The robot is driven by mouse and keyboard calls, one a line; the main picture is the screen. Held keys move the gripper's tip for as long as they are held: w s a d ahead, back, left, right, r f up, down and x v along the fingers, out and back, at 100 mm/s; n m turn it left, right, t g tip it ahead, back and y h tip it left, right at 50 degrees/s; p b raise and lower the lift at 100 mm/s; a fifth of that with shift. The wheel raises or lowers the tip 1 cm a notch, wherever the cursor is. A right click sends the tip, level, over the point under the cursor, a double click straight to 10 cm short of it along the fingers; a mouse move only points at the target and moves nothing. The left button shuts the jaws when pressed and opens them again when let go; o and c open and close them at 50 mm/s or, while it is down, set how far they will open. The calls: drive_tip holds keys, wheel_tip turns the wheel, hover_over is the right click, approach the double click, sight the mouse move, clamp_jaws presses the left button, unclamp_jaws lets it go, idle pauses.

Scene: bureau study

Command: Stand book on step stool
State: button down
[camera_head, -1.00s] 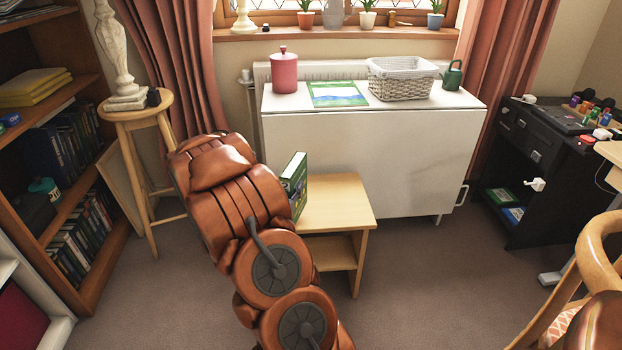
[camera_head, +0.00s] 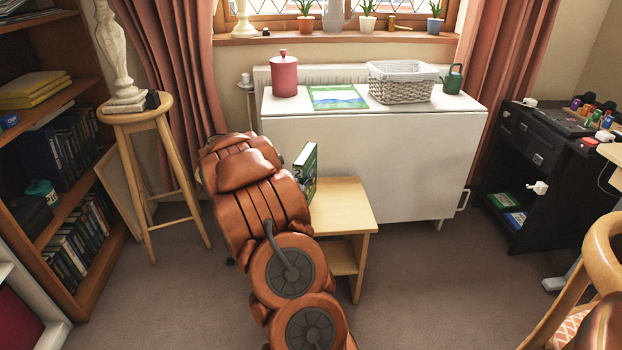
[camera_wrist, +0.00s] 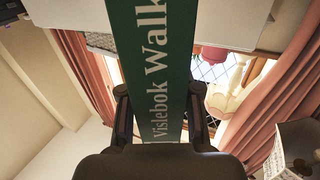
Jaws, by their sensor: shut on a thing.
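A green book (camera_head: 306,163) shows upright just past my arm in the head view, over the left part of the step stool. Its green spine, lettered "Vislebok Walk", fills the middle of the wrist view (camera_wrist: 155,60). My gripper (camera_wrist: 160,105) is shut on the book, with one finger on each side of the spine. The pale wooden step stool (camera_head: 345,210) stands in front of the white cabinet, its left part hidden by my arm. I cannot tell whether the book's lower edge touches the stool top.
The white cabinet (camera_head: 370,160) behind the stool bears a red canister (camera_head: 284,76), a wicker basket (camera_head: 402,88) and a small green watering can (camera_head: 453,80). A tall round stool (camera_head: 150,112) with a pale column stands left. The right part of the step stool's top is clear.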

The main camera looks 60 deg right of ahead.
drive_tip(key=x, duration=0.4)
drive_tip(key=b+x, duration=0.1)
drive_tip(key=x, duration=0.1)
drive_tip(key=shift+s+f, duration=0.3)
drive_tip(key=shift+f, duration=0.05)
drive_tip(key=shift+f+b, duration=0.5)
drive_tip(key=shift+f, duration=1.4)
drive_tip(key=c, duration=0.8)
unclamp_jaws()
